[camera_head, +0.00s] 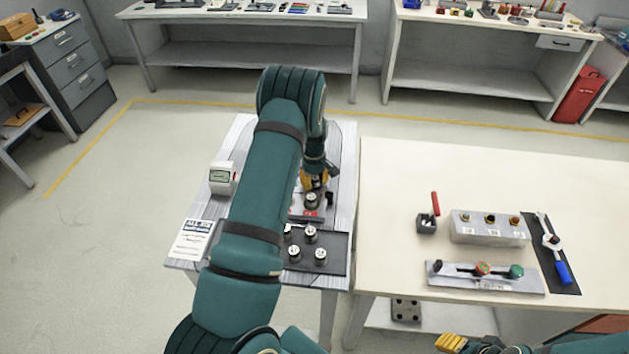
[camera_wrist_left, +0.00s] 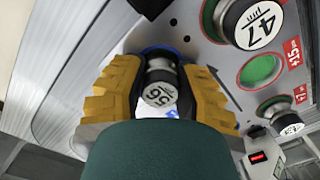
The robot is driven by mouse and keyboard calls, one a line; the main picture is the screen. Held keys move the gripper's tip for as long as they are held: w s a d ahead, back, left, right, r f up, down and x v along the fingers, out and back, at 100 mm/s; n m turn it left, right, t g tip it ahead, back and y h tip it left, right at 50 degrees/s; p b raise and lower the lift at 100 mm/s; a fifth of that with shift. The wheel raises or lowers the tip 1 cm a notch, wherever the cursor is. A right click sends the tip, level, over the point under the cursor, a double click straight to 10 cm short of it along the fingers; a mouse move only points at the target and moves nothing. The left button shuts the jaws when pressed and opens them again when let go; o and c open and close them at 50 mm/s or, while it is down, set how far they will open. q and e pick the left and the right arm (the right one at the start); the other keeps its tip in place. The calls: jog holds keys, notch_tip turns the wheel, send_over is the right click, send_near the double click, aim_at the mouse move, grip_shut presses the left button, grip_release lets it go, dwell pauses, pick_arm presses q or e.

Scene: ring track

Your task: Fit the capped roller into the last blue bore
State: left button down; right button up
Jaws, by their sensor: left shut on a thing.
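My left gripper (camera_head: 315,182) is over the small table's fixture plate, its yellow fingers shut. In the left wrist view the gripper (camera_wrist_left: 160,82) holds a capped roller (camera_wrist_left: 159,95) with a white "56 µm" label between its fingers. A blue ring (camera_wrist_left: 160,48) shows just behind the roller; I cannot tell how deep the roller sits in it. The grey plate (camera_wrist_left: 215,62) also carries a "47 µm" roller (camera_wrist_left: 260,22), a green-lined hole (camera_wrist_left: 261,70) and another roller (camera_wrist_left: 290,124), with red labels beside them. My right gripper (camera_head: 452,342) shows only partly at the bottom edge.
A dark tray (camera_head: 338,262) with several capped rollers lies in front of the plate. A white display box (camera_head: 222,178) and a printed sheet (camera_head: 192,240) are at left. The cream table (camera_head: 400,180) at right holds a grey block (camera_head: 490,232) and a blue-handled tool (camera_head: 562,272).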

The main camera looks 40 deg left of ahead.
aim_at(314, 176)
pick_arm(q)
jog(key=c, duration=0.7)
grip_release()
jog(key=shift+f, duration=0.15)
jog(key=shift+c, duration=0.2)
jog(key=shift+r, duration=0.45)
notch_tip(314, 176, up, 12)
jog(key=shift+a+f, duration=0.2)
jog(key=shift+f, duration=0.05)
